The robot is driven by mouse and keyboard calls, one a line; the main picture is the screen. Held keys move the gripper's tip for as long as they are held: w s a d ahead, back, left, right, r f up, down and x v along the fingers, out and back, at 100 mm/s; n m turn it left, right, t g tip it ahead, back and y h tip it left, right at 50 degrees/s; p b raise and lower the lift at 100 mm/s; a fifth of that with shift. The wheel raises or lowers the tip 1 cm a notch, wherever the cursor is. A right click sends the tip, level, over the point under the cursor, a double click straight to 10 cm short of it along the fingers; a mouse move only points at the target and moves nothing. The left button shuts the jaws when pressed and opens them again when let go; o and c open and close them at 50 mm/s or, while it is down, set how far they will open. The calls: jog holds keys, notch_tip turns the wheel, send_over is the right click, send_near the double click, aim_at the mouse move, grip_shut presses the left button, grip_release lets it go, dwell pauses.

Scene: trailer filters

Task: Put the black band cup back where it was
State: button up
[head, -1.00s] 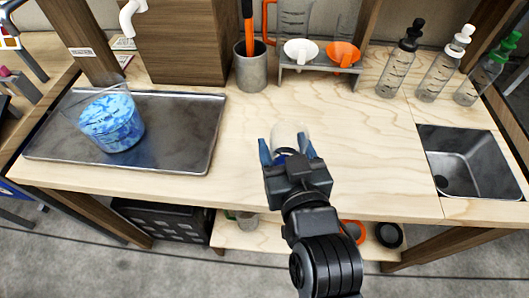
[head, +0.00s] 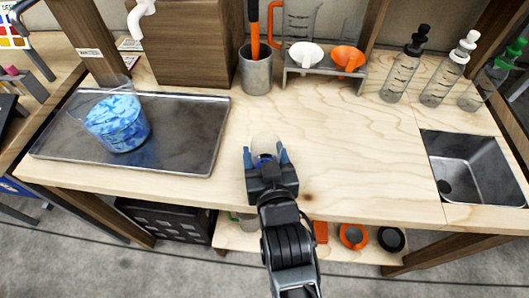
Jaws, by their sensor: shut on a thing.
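My gripper (head: 266,158) is over the front middle of the wooden bench. It is shut on a pale, translucent cup (head: 265,142), whose top shows between and beyond the fingers. The gripper hides most of the cup, so no black band can be made out on it. Whether the cup touches the bench cannot be told.
A metal tray (head: 196,150) holding a clear tub (head: 118,128) of blue stuff is at left. A metal pot (head: 256,72) and a rack (head: 292,71) with white and orange funnels stand at the back. Bottles (head: 407,68) and a sink (head: 478,168) are at right. Bench between is clear.

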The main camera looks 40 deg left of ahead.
jog(key=shift+f, duration=0.1)
jog(key=shift+f, duration=0.1)
jog(key=o, duration=1.2)
jog(key=shift+r, duration=0.3)
jog(key=shift+s+d+f, duration=0.1)
jog(key=shift+s+d, duration=0.1)
jog(key=shift+d, duration=0.1)
jog(key=v, duration=1.1)
jog(key=shift+s, duration=0.15)
